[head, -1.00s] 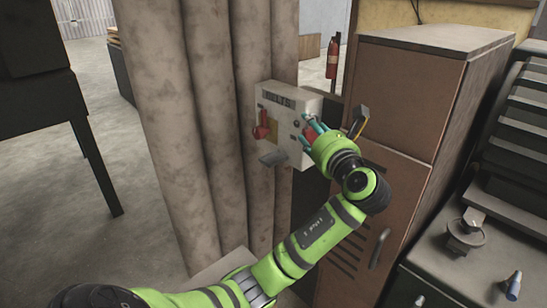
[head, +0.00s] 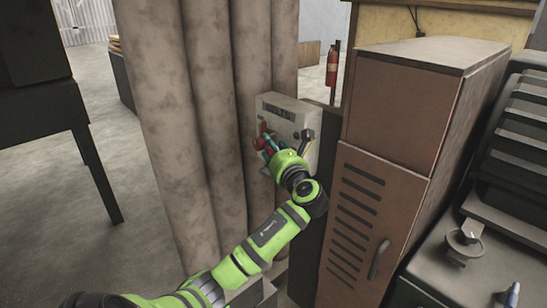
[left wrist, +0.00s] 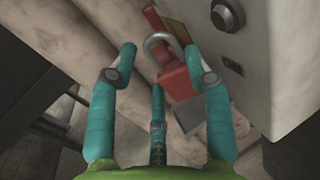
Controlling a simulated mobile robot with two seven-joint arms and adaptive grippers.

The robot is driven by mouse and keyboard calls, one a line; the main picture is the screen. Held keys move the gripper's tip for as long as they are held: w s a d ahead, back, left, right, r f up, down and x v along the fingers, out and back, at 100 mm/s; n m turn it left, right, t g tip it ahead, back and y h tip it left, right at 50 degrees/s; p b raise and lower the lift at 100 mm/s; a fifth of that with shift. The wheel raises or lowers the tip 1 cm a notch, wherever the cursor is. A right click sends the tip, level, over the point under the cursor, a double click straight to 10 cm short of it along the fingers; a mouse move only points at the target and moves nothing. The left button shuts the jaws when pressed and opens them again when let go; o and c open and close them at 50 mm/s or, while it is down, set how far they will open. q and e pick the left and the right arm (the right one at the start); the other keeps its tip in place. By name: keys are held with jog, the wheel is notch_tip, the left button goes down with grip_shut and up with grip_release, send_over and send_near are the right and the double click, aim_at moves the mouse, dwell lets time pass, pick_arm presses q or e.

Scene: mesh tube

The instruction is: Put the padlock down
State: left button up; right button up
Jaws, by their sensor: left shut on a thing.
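The padlock (left wrist: 180,80) has a red body and a grey shackle, and shows between the teal fingers of my left gripper (left wrist: 160,68) in the left wrist view. My left gripper is shut on it, with the body against the right-hand finger. The shackle points up, close to a red lever (left wrist: 152,22) on the pale control box. I cannot tell whether the shackle passes around the lever. In the head view my left gripper (head: 268,153) is at the front of the control box (head: 300,112), and its fingers partly hide the padlock. My right gripper is not in view.
Thick beige pipes (head: 205,130) stand left of the control box. A brown locker (head: 385,180) stands close on the right. A dark bench (head: 430,285) with a small vise is at the far right. Open concrete floor lies at the left.

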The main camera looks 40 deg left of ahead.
aim_at(271, 155)
pick_arm(q)
jog(key=shift+f, duration=1.45)
jog(key=o, duration=1)
jog(key=shift+f, duration=0.1)
jog(key=shift+o, duration=0.2)
jog(key=shift+d, duration=0.15)
jog(key=b+v, duration=0.1)
jog(key=v, duration=1.1)
